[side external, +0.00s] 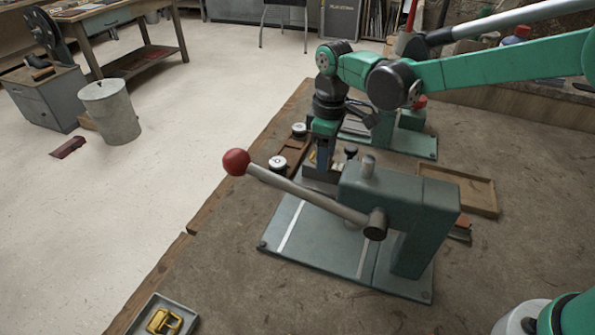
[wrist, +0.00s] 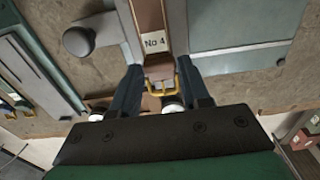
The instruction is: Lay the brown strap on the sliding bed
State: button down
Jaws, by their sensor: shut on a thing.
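In the wrist view a brown strap (wrist: 149,14) runs from the top edge down between my fingers. A white "No 4" label lies on its line, and a brass buckle (wrist: 180,78) is at its near end. My gripper (wrist: 160,92) is shut on the strap. A grey bed (wrist: 178,28) shows beneath and beside the strap; whether they touch is unclear. In the side external view my gripper (side external: 320,165) points down behind the green stitcher (side external: 405,200) with the red-knobbed lever. The stitcher hides most of the bed, and the strap is not clearly visible there.
White-topped spools (side external: 277,164) stand on a brown rack left of my gripper. A second green machine (side external: 410,138) stands behind. A shallow wooden tray (side external: 478,206) lies to the right. A grey tray (side external: 148,323) with a yellow buckle sits at the front.

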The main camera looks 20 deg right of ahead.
jog(key=shift+f, duration=0.15)
jog(key=shift+c, duration=2.1)
grip_release()
notch_tip(320, 180, up, 12)
jog(key=s+d+f+m+t, duration=0.3)
jog(key=s+d+m+t, duration=0.4)
jog(key=s, duration=0.7)
jog(key=d+m, duration=0.2)
jog(key=d, duration=0.1)
jog(key=shift+d+f, duration=0.3)
jog(key=shift+d, duration=0.1)
